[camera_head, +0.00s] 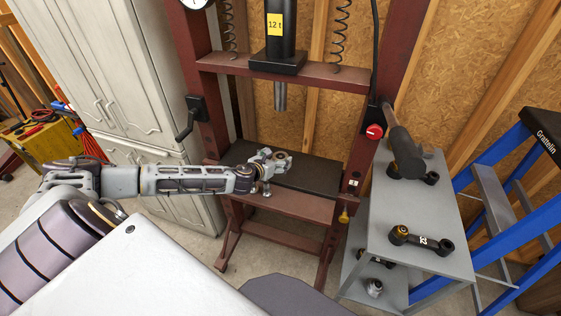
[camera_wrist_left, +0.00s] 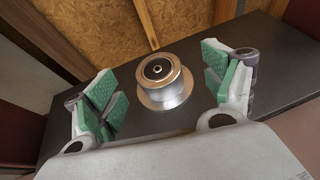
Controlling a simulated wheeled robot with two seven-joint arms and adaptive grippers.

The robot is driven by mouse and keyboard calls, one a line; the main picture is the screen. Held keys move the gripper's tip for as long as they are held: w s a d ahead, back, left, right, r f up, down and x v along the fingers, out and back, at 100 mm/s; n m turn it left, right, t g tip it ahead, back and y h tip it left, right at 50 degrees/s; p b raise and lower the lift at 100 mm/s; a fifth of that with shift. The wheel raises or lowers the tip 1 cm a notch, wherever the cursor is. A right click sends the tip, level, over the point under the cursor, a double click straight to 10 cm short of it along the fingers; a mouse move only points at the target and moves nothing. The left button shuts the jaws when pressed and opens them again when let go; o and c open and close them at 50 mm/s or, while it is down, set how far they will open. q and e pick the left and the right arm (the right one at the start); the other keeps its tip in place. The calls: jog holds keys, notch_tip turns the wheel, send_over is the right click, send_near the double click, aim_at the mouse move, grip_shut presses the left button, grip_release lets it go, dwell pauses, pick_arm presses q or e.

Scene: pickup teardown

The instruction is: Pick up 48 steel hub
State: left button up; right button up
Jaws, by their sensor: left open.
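The steel hub (camera_wrist_left: 163,82) stands upright on the black plate (camera_wrist_left: 265,75) of the press bed, with a wide round flange at its base and a dark centre with a small ring on top. In the wrist view my left gripper (camera_wrist_left: 162,88) is open, with one green-padded finger on each side of the hub. The hub lies ahead between the fingers, with visible gaps on both sides. In the head view my left gripper (camera_head: 270,163) is low over the press bed, where it partly hides the hub. My right gripper is not in view.
The red press frame (camera_head: 200,85) surrounds the bed, with its ram (camera_head: 280,97) hanging above. On the right a grey cart (camera_head: 385,220) carries a dark tool and a black link arm (camera_head: 420,240), with smaller parts below. A blue ladder (camera_head: 500,215) stands beside it.

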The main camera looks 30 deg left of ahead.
aim_at(281, 156)
pick_arm(q)
jog(key=shift+w, duration=0.1)
jog(key=shift+a+x, duration=0.1)
jog(key=shift+x, duration=0.65)
jog(key=shift+a+x, duration=0.15)
jog(key=shift+x, duration=1.6)
jog(key=shift+r, duration=0.1)
jog(key=shift+c, duration=0.3)
jog(key=c, duration=1.7)
jog(key=shift+w+r, duration=0.1)
jog(key=shift+c, duration=0.4)
